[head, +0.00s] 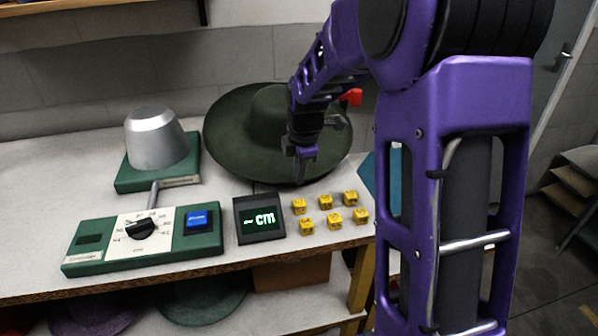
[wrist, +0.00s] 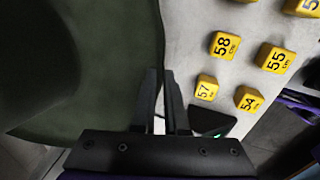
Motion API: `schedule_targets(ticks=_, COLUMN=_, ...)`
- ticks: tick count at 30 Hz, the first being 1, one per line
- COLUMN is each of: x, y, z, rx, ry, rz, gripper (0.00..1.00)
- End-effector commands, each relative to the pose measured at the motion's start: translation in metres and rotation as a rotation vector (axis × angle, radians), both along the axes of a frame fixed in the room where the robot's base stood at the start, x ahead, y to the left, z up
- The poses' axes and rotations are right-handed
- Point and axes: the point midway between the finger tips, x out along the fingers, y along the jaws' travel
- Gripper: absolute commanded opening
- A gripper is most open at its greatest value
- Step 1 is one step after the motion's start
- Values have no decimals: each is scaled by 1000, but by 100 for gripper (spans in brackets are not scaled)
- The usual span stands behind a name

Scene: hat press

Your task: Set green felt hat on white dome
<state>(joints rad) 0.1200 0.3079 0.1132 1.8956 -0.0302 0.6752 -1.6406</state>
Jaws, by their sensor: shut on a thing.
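The dark green felt hat (head: 230,130) has a wide brim and a round crown, and is at the middle back of the table in the head view. My gripper (head: 300,178) is at the brim's near edge, shut on it. In the wrist view the brim (wrist: 120,50) runs between the two fingers (wrist: 163,100), and the crown is at the left. I cannot tell whether the hat touches the table. The dome (head: 155,138) looks silver-grey rather than white. It stands bare on a green base (head: 135,180), left of the hat. My arm hides part of the hat's right side.
A green control panel (head: 110,258) with a black dial and blue button (head: 198,222) lies in front of the dome. A dark display (head: 258,218) reads "cm". Several yellow numbered cubes (head: 325,201) sit at its right. Other hats (head: 200,300) lie below the tabletop.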

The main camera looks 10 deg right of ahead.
Motion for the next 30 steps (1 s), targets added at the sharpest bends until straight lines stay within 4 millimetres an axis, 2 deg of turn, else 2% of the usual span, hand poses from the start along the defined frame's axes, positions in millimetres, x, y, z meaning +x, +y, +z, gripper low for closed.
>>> schedule_targets(ticks=30, x=0, y=0, z=-15, rx=0, ry=-1, rz=-1, gripper=0)
